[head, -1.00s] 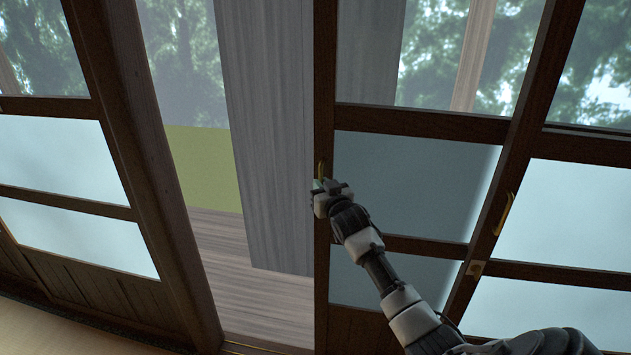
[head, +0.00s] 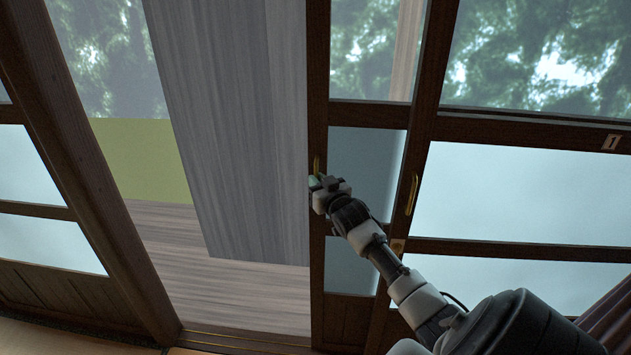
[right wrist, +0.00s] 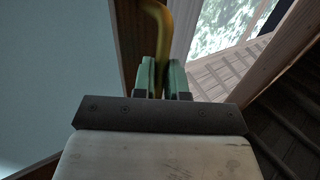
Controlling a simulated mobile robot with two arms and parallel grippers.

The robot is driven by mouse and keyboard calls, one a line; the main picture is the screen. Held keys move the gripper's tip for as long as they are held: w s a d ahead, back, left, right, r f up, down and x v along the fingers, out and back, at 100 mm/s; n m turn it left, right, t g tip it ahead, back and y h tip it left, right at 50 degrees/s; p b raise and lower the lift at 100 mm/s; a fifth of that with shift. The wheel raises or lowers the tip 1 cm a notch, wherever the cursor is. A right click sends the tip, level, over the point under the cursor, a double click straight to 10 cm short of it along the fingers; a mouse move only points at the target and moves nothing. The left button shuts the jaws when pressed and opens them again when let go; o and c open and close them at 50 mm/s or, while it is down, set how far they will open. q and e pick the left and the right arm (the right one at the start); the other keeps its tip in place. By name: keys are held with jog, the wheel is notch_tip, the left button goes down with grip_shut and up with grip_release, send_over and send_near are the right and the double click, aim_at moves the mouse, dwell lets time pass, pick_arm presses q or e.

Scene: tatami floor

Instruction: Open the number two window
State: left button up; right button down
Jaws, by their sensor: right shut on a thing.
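The sliding window panel (head: 317,280) has a dark wood frame with glass above and frosted panes below. Its brass handle (head: 317,164) is on its left stile. My right gripper (head: 318,184) is at the lower end of that handle. In the right wrist view, the green fingers of the gripper (right wrist: 163,75) are shut on the brass handle (right wrist: 158,35). A wide gap opens to the left of the panel. No number plate shows on this panel. My left gripper is not in view.
A panel with a "1" plate (head: 611,142) and its own brass handle (head: 412,194) stands at right, overlapping the held panel. A grey wooden post (head: 230,130) and plank floor (head: 165,235) show through the gap. A dark post (head: 90,190) bounds the gap at left.

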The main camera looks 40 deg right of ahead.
jog(key=shift+f, duration=0.1)
jog(key=c, duration=1.4)
grip_release()
jog(key=shift+c, duration=0.2)
jog(key=shift+s, duration=0.15)
jog(key=b+v, duration=0.1)
jog(key=v, duration=0.9)
jog(key=shift+s+b, duration=0.3)
jog(key=shift+s, duration=0.05)
